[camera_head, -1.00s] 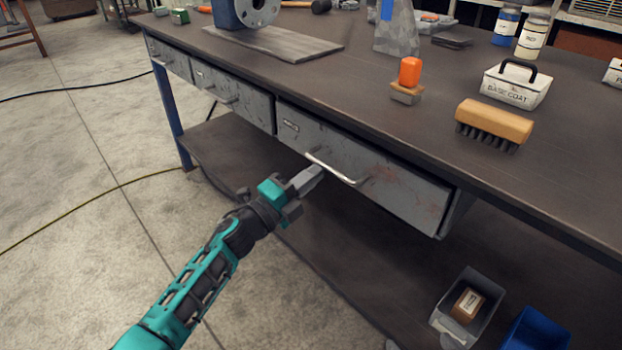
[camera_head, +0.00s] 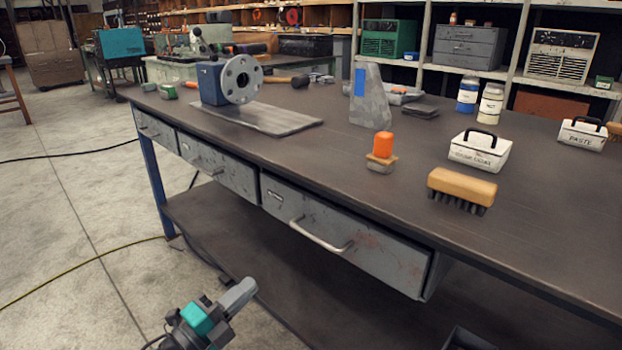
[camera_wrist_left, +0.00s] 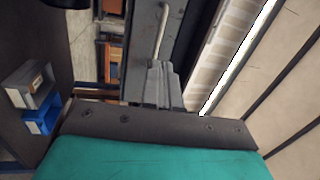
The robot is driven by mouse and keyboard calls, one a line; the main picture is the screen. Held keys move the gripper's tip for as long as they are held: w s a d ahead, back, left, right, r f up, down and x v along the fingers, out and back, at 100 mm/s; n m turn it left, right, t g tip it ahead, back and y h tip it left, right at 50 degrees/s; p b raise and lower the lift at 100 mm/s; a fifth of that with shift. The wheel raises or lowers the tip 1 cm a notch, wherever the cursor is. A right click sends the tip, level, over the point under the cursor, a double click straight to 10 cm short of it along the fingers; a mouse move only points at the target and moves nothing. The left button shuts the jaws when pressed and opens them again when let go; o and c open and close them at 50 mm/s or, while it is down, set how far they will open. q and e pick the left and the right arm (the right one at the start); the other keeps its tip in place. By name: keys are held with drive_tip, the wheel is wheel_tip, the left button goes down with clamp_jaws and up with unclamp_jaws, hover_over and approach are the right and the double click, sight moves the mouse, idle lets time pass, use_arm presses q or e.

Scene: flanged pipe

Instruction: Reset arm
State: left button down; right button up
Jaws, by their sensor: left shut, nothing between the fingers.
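My left gripper (camera_head: 240,290) is low in front of the workbench in the head view, below and left of the bench's right drawer (camera_head: 345,240). It is shut and empty, apart from the drawer's handle (camera_head: 320,237). The right drawer stands slightly out from the bench. In the left wrist view the shut fingers (camera_wrist_left: 158,85) point toward the handle (camera_wrist_left: 161,32), with a gap between them. My right gripper is in neither view.
On the bench top (camera_head: 300,160) are a wooden brush (camera_head: 462,186), an orange-handled tool (camera_head: 382,150), a labelled white caddy (camera_head: 480,151), a grey angled block (camera_head: 370,95) and two jars (camera_head: 490,103). Bins (camera_wrist_left: 30,84) show in the left wrist view. Floor on the left is mostly clear, with cables.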

use_arm(q)
drive_tip(key=s+d+f+n+g+y+p, duration=0.1)
drive_tip(key=s+f+n+g+y, duration=0.25)
drive_tip(key=s+n, duration=0.65)
drive_tip(key=s+d+f+n+g+y, duration=0.25)
drive_tip(key=s+f+n+y, duration=0.25)
drive_tip(key=s+n, duration=0.5)
drive_tip(key=a+r+n+y+p, duration=0.1)
drive_tip(key=a+r+p, duration=0.3)
drive_tip(key=r+p, duration=0.8)
drive_tip(key=p, duration=0.5)
drive_tip(key=shift+w+a+n, duration=0.25)
drive_tip(key=shift+w+n, duration=0.05)
drive_tip(key=shift+w, duration=0.05)
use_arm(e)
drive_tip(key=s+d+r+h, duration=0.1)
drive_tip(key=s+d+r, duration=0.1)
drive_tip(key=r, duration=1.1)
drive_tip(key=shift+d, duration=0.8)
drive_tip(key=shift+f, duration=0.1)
